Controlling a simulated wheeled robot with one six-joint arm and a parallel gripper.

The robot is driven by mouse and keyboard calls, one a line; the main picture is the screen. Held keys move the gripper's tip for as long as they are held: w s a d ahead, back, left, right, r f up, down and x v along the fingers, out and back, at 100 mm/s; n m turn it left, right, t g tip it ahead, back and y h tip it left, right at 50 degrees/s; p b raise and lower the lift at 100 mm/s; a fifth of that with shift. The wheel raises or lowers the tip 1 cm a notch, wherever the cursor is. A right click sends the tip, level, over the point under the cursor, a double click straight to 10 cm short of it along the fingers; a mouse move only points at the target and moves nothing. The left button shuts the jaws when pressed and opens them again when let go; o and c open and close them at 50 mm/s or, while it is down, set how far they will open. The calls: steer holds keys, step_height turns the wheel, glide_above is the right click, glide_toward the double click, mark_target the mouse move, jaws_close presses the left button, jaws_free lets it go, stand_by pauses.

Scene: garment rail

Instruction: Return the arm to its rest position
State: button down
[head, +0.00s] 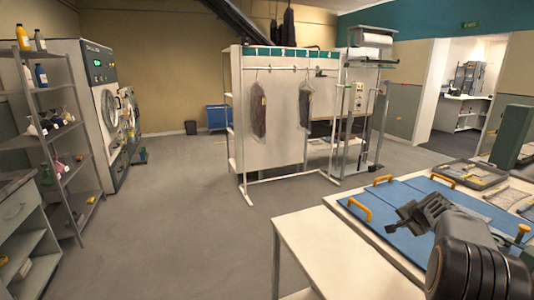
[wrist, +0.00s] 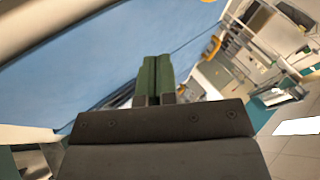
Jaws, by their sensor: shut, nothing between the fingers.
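My gripper (head: 392,228) is over the blue board on the table at the right of the head view, at the end of my dark arm. In the wrist view my gripper (wrist: 155,76) shows two green fingers side by side, with nothing between them. The garment rail (head: 285,68) stands in the middle of the room, well apart from my gripper.
The blue board (head: 412,205) has yellow handles and lies on a pale table (head: 325,250). Dark trays (head: 470,173) lie behind it. A shelf rack (head: 50,130) and washing machines (head: 103,110) stand at the left. The grey floor (head: 190,210) between is clear.

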steer(key=s+a+r+n+g+p, duration=0.1)
steer(key=s+a+n, duration=0.5)
steer(key=s+a, duration=0.8)
steer(key=s+a+r+n+g+p, duration=0.1)
steer(key=s+a+n, duration=0.5)
steer(key=s+a, duration=0.9)
steer(key=s+g+p, duration=0.1)
steer(key=g, duration=0.1)
steer(key=shift+s+a+n+g+y, duration=0.25)
steer(key=shift+a+n+g+y, duration=0.05)
steer(key=shift+g, duration=0.1)
steer(key=shift+d, duration=0.1)
